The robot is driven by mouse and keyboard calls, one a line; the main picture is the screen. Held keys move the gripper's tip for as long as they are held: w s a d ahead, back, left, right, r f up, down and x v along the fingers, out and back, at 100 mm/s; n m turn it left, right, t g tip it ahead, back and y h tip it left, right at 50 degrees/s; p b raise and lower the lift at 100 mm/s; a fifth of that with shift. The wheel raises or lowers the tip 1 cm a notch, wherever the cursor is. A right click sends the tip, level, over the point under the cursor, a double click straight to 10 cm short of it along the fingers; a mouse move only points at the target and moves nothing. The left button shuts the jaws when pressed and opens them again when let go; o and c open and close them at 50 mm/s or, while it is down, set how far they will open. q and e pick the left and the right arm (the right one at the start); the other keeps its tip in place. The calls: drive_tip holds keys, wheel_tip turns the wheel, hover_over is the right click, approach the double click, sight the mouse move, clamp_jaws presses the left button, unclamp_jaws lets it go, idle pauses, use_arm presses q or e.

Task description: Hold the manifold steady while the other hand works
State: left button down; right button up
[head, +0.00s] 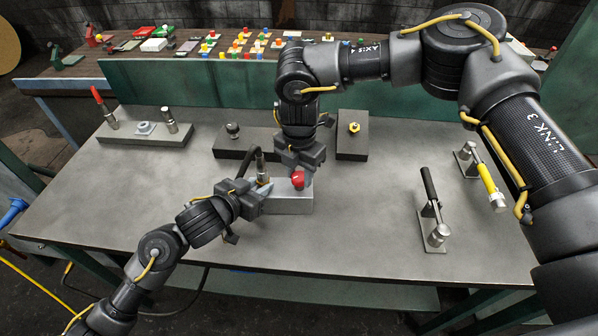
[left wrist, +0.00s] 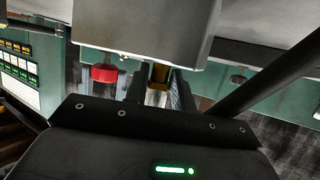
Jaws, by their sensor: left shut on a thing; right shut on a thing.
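My left gripper (head: 264,191) is shut on the block's left end. My right gripper (head: 301,171) points down from above and is shut on the red knob; its fingers partly hide the knob. My left fingertips' contact is hidden there.
The grey workbench (head: 330,240) has free room in front of the block. Toggle clamps with a black handle (head: 429,183) and a yellow handle (head: 487,178) stand at the right. Plates with fittings (head: 140,138) and a yellow nut (head: 354,127) lie behind. A hose hangs below the front edge.

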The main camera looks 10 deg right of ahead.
sight(299, 176)
drive_tip(key=shift+n, duration=0.4)
drive_tip(key=n, duration=0.3)
drive_tip(key=shift+n, duration=2)
drive_tip(key=o, duration=1)
wheel_tip(299, 176, up, 12)
